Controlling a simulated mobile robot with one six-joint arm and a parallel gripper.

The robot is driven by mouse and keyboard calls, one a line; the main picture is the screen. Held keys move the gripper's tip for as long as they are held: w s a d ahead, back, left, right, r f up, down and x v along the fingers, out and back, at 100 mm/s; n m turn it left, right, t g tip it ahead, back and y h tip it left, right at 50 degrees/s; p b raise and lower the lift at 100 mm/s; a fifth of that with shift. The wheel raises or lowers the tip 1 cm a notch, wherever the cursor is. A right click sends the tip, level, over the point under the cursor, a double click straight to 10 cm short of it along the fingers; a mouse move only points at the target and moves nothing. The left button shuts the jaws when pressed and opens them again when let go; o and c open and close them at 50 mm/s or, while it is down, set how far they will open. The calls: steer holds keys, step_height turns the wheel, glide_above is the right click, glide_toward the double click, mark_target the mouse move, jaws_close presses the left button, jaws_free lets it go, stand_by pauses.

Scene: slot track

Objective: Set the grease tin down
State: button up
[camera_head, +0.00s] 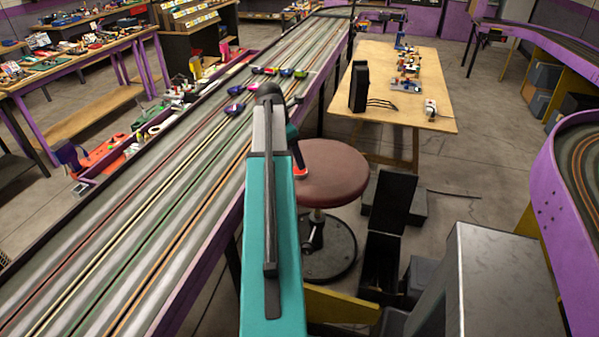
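My teal arm (272,220) reaches forward from the bottom of the view, between the slot track (150,215) and a round stool (345,172) with a brown-red seat. Its far end shows a dark joint and, just right of it, a small dark teal part with an orange-red piece below, my gripper end (299,158), over the left side of the seat. The arm covers most of it, and its fingers cannot be made out. I cannot pick out a grease tin with certainty; it may be hidden behind the arm.
Several small slot cars (287,72) stand on the track beyond the arm. A wooden table (440,88) with tools stands behind the stool. A black open box (392,200) and a grey metal cabinet (505,285) stand to the right. Most of the stool seat's right side is clear.

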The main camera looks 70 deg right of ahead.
mark_target(298, 171)
steer(key=shift+s+d+f, duration=0.15)
steer(key=shift+f, duration=0.45)
steer(key=shift+p+x, duration=1.35)
steer(key=shift+x, duration=1.25)
steer(key=c, duration=1.3)
steer(key=shift+r, duration=0.1)
